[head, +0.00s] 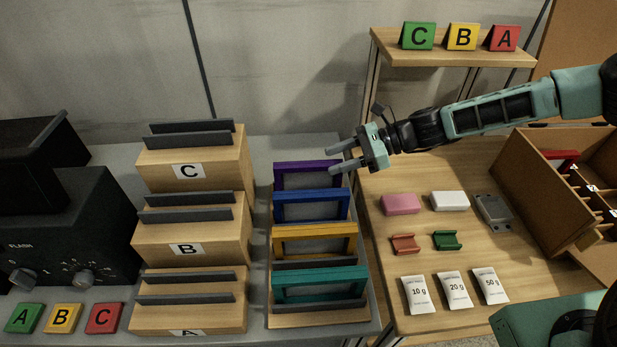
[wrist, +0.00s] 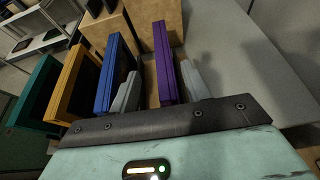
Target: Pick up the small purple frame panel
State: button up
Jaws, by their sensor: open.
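The small purple frame panel (head: 305,168) stands upright at the back of the wooden rack, behind the blue frame (head: 311,195). My gripper (head: 331,161) is at the purple frame's right end, with its fingers pointing left. In the wrist view, the purple frame (wrist: 163,62) shows between the two open fingers of my gripper (wrist: 160,72), nearer the right finger. The left finger is between the purple frame and the blue frame (wrist: 112,75). Whether either finger touches a frame I cannot tell.
Yellow (head: 315,231) and teal (head: 320,272) frames stand further forward in the rack. Stepped wooden holders marked C (head: 188,171), B and A stand left of it. A wooden table (head: 380,270) to the right holds small blocks, clips and packets. A shelf (head: 450,52) stands behind.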

aim_at(315, 164)
jog(key=p+x, duration=0.1)
jog(key=x, duration=0.3)
jog(key=shift+w+a+r+p, duration=0.15)
jog(key=shift+w+a+p, duration=0.15)
jog(key=shift+p, duration=0.1)
jog(key=shift+a+f, duration=0.2)
jog(key=shift+a, duration=0.05)
jog(key=shift+c, duration=0.4)
grip_shut()
